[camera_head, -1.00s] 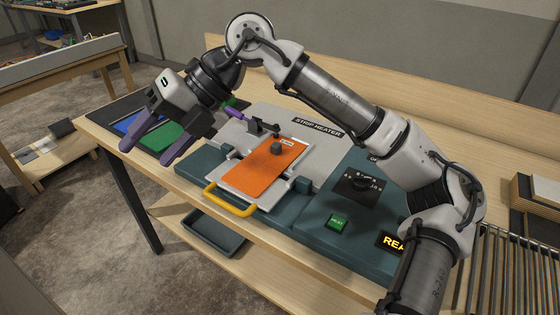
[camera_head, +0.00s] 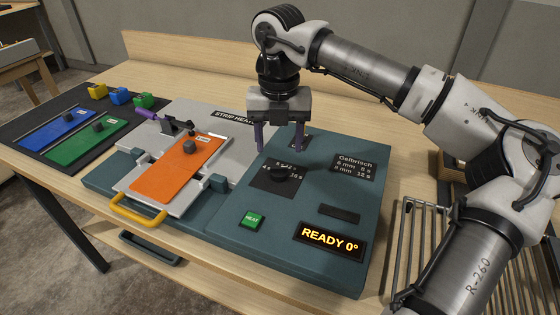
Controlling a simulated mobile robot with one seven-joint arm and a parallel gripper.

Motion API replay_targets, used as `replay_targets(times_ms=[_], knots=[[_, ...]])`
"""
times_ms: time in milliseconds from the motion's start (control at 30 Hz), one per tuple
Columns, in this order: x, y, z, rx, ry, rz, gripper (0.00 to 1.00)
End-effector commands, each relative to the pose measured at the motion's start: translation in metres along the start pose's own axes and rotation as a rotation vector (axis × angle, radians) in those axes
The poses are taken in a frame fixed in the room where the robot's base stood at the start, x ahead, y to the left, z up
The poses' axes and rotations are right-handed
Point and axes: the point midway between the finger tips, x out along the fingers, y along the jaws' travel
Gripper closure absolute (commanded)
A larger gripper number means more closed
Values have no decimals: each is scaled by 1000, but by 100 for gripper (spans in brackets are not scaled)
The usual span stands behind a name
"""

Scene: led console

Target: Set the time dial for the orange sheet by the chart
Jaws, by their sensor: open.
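The orange sheet (camera_head: 180,172) lies on the strip heater's pale carriage, with a dark knob on it and a small label whose text is too small to read. The time dial (camera_head: 281,174) is a black knob on a dark square plate with white numbers around it, partly unreadable. The chart (camera_head: 354,168) is a dark label at the dial's right, reading "Gelbrisch" with rows that look like "6 mm 8 s" and "8 mm 12 s". My gripper (camera_head: 280,150) points down, open and empty, behind and above the dial; contact with it is not visible.
The display (camera_head: 330,240) reads "READY 0°". A green HEAT button (camera_head: 252,220) and a yellow handle (camera_head: 138,208) are at the front. Blue (camera_head: 58,129) and green (camera_head: 88,140) sheets lie on a dark mat at left. A metal rack (camera_head: 425,240) stands at right.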

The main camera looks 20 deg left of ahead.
Motion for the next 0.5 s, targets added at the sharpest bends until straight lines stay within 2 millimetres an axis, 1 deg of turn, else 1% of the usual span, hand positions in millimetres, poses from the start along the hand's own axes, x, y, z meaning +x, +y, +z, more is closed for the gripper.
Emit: replay_targets(times_ms=[33, 100, 233, 400, 500], knots=[[10, 0, -1, -1, 3, 2, 43], [24, 0, 0, -1, 3, 2, 43], [45, 0, -1, -1, 3, 3, 43], [62, 0, 0, 0, 1, 3, 43], [66, 0, 0, 0, -1, 2, 43]])
